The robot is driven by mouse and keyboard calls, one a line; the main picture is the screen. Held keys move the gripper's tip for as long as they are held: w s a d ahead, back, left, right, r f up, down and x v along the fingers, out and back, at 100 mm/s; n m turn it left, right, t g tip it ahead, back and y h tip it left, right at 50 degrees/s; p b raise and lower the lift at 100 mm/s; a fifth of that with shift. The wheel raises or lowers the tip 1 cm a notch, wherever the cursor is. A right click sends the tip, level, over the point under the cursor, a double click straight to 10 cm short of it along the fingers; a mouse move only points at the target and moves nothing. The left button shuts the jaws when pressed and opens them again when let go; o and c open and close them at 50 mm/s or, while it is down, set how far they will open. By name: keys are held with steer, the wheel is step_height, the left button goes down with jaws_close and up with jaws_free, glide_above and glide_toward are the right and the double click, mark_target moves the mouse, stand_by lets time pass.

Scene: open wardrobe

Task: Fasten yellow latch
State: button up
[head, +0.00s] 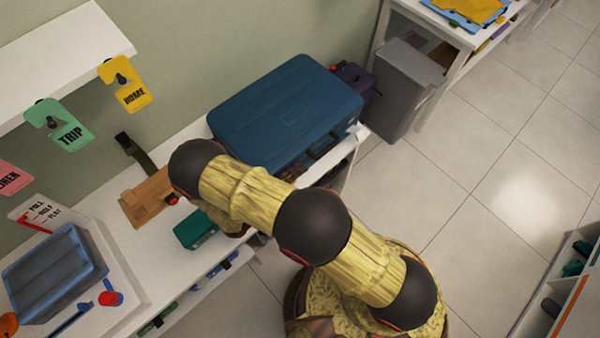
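I cannot make out a yellow latch in the head view. A large blue suitcase (290,108) lies on the white bench against the wall. My arm covers its front left corner, and brownish items show below its front edge. A small teal case (195,229) lies at the bench's front edge, just left of my arm's end and partly behind it. My arm reaches from the lower right to the bench between the suitcase and the teal case. My gripper's fingers are hidden, so I cannot see whether they touch anything.
A wooden board (146,203) and dark strap (135,152) lie left of my arm. A grey-blue case (54,274) stands at lower left. Tags, including yellow HOME (124,86), hang from a shelf (64,50). A grey bin (407,85) stands right. The tiled floor is open.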

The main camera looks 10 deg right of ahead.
steer(key=shift+s, duration=0.1)
steer(key=v, duration=1.2)
stand_by(0.5)
